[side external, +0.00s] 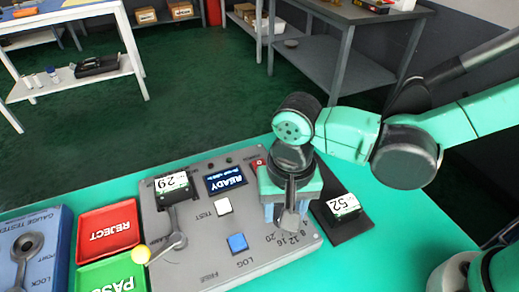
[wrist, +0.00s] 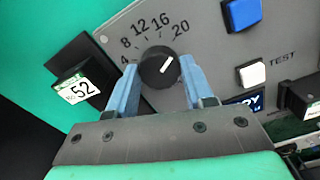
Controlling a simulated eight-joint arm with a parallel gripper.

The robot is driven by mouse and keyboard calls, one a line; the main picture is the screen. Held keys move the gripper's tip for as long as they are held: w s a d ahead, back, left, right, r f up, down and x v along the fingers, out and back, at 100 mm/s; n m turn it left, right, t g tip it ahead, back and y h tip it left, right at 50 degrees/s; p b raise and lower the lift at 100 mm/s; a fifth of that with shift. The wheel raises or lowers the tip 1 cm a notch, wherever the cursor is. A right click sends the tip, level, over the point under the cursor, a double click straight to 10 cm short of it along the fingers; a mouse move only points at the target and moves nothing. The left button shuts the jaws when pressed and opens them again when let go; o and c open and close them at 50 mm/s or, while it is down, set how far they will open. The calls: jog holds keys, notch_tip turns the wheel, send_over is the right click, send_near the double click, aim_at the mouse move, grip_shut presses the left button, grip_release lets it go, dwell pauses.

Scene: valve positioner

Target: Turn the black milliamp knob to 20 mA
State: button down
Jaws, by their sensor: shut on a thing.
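The black milliamp knob (wrist: 159,67) sits on the grey panel (wrist: 215,50) in the wrist view. Its white pointer line slants up and right, roughly toward the 20 mark (wrist: 181,27); I cannot tell if it is exactly on it. The scale reads 4, 8, 12, 16, 20. My gripper (wrist: 159,70) is shut on the knob, one blue finger on each side. In the side view my gripper (side external: 286,213) points down at the panel's scale corner and hides most of the knob.
A blue button (side external: 237,243), a white button (side external: 223,206), a READY display (side external: 226,179) and a lever (side external: 165,248) with a yellow ball are on the panel. A block marked 52 (side external: 343,206) stands close beside my gripper. Red REJECT (side external: 108,228) and green PASS trays lie left.

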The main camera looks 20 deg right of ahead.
dwell(0.5)
jog(key=shift+c, duration=1.7)
grip_release()
jog(key=shift+r, duration=2.85)
jog(key=w+d+r+n+t, duration=0.1)
jog(key=d+n+t, duration=0.1)
jog(key=d, duration=0.8)
jog(key=w+d+r+n+t, duration=0.1)
jog(key=d+t, duration=0.4)
jog(key=d, duration=0.5)
jog(key=shift+w+r+n, duration=0.15)
jog(key=shift+r+n, duration=0.25)
jog(key=shift+r, duration=0.25)
